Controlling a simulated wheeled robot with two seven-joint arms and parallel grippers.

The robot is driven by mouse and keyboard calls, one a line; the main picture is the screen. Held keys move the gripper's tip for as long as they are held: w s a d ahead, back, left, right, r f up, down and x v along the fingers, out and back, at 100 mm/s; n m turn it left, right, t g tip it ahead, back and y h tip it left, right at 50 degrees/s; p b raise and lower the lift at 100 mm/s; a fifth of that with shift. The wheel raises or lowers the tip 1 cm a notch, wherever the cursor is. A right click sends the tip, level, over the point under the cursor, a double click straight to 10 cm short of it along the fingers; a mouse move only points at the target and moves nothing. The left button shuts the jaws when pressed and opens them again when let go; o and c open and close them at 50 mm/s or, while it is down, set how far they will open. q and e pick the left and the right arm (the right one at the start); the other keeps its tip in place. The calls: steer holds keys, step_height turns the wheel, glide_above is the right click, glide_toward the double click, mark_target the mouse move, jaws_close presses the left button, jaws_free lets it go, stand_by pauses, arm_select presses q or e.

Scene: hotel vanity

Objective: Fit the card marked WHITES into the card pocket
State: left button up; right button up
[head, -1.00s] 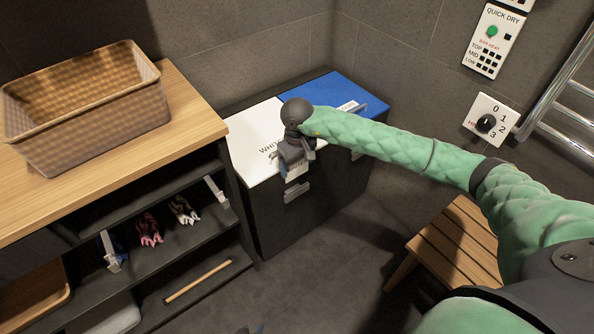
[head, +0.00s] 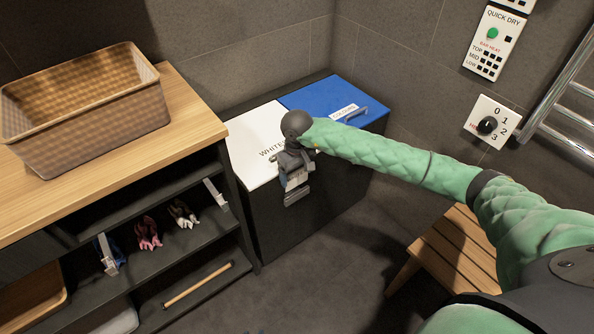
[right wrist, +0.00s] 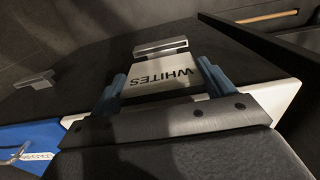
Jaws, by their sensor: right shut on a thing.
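The white card marked WHITES (right wrist: 163,75) is between the blue-grey fingers of my right gripper (right wrist: 163,85), which is shut on it. In the head view my right gripper (head: 296,178) is at the front of the white-lidded bin and hides much of the card. The grey card pocket (right wrist: 160,46) is on the dark front of that bin. It also shows just below the gripper in the head view (head: 296,198). The card's far edge meets the pocket in the wrist view; I cannot tell whether it is inside. My left gripper is not in view.
The white lid (head: 255,135) and blue lid (head: 325,100) top the dark bin unit. A second grey pocket (right wrist: 34,80) is on the blue side's front. A shelf unit with a basket (head: 90,110) stands left. A wooden bench (head: 450,255) is at right.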

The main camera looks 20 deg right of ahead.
mark_target(297, 183)
steer(key=shift+f+b, duration=0.3)
steer(key=shift+f, duration=0.95)
steer(key=shift+f+b, duration=0.3)
steer(key=shift+f, duration=1.05)
steer(key=shift+b, duration=0.4)
steer(key=o, duration=0.9)
steer(key=shift+r, duration=3.9)
